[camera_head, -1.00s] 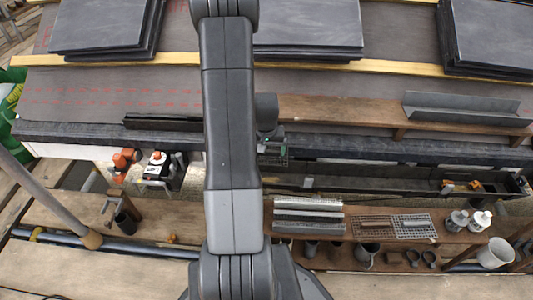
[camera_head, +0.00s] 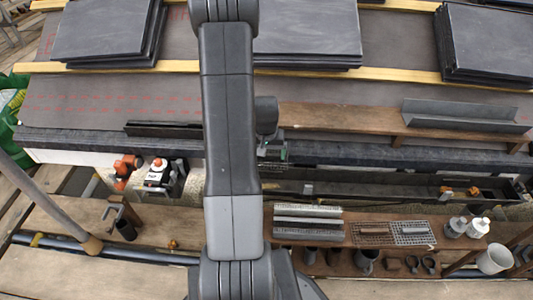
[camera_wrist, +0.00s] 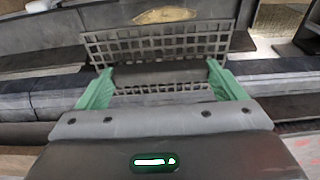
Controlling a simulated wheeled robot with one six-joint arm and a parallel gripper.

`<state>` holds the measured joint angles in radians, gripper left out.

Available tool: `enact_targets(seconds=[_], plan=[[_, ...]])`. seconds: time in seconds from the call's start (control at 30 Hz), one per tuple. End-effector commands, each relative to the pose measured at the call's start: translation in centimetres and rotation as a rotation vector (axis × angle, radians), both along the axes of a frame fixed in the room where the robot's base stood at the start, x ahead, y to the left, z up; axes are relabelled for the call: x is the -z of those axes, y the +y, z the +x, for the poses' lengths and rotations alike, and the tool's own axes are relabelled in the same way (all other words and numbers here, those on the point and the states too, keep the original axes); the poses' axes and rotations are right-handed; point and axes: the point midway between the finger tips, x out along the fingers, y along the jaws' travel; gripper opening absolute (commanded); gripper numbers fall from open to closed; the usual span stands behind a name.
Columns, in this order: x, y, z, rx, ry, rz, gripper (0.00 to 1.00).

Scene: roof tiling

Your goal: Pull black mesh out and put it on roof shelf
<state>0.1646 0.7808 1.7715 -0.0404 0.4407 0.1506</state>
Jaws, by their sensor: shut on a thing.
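My gripper (camera_wrist: 163,85) shows in the wrist view with green fingers at both sides of the black mesh (camera_wrist: 160,42), and it is shut on it. The mesh is a dark square grid with a solid dark band between the fingers; its upper part stands up beyond them. In the head view my gripper (camera_head: 272,150) is above the roof's front edge by the long black gutter (camera_head: 400,184), partly hidden by my arm. The brown wooden roof shelf (camera_head: 345,117) lies on the roof to the right of my gripper. A grey angled piece (camera_head: 465,114) lies on its right part.
Slate stacks (camera_head: 305,35) lie higher on the roof along yellow battens (camera_head: 390,70). Below, a wooden bench (camera_head: 345,228) holds mesh pieces, grey strips, cups and bottles. An orange tool (camera_head: 125,167) is at left. The shelf's left part is bare.

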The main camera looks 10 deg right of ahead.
Motion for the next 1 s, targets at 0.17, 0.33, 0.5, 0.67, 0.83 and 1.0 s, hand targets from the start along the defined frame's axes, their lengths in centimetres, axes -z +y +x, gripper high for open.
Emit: enact_targets(seconds=[0.17,0.33,0.5,0.67,0.83,1.0], plan=[[-0.9,0.0,0.0,0.0,-0.001,0.0,0.67],[-1.6,0.0,0.0,0.0,-0.001,0.0,0.67],[-2.3,0.0,0.0,0.0,-0.001,0.0,0.67],[-2.9,0.0,0.0,0.0,-0.001,0.0,0.67],[-3.6,0.0,0.0,0.0,-0.001,0.0,0.67],[-4.3,0.0,0.0,0.0,-0.001,0.0,0.67]])
